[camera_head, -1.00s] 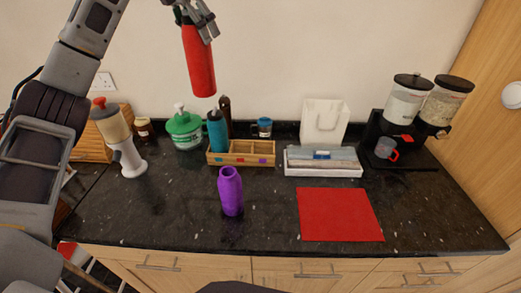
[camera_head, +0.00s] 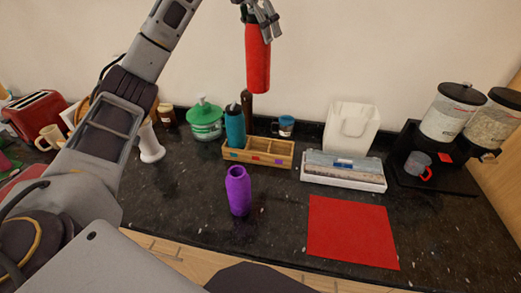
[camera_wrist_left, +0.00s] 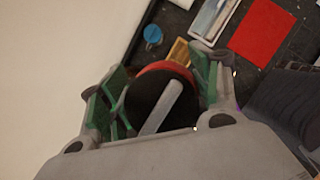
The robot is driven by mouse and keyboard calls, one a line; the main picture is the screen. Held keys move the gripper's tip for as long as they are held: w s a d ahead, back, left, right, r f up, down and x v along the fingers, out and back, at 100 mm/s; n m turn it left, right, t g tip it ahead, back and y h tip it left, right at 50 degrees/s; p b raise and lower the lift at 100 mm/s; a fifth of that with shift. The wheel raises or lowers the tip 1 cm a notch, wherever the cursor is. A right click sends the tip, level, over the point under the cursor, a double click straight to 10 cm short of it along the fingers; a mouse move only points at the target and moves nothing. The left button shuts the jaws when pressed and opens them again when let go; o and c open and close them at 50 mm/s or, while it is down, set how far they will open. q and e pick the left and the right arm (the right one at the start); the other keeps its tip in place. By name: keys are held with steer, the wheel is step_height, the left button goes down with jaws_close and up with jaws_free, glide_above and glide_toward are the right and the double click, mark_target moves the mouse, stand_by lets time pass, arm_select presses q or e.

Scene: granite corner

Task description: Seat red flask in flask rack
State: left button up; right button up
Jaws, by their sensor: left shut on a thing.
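The red flask (camera_head: 257,62) hangs upright in my left gripper (camera_head: 258,16), high above the counter. In the head view it is above the wooden flask rack (camera_head: 284,163), well apart from it. The rack has blue, red and purple marks on its front. A teal flask (camera_head: 234,128) stands in its left compartment; the middle and right ones look empty. A purple flask (camera_head: 238,192) stands on the counter in front of the rack. The left wrist view shows the flask's dark top (camera_wrist_left: 160,100) between the fingers, and a bit of rack (camera_wrist_left: 180,50). My right gripper is not in view.
A green-lidded jar (camera_head: 205,122), a dark bottle (camera_head: 247,105) and a blue-lidded jar (camera_head: 285,126) stand around the rack's back. A white tray (camera_head: 343,180) is right of it, with dispensers (camera_head: 453,112) farther right. A red mat (camera_head: 352,232) lies in front.

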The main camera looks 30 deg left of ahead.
arm_select(q)
steer(key=shift+s, duration=0.1)
steer(key=shift+w+f, duration=0.1)
steer(key=shift+w, duration=0.1)
step_height(320, 180, down, 24)
stand_by(1.6)
steer(key=shift+s+f, duration=0.1)
steer(key=shift+f, duration=0.05)
steer(key=shift+f, duration=1.85)
steer(key=o, duration=1.7)
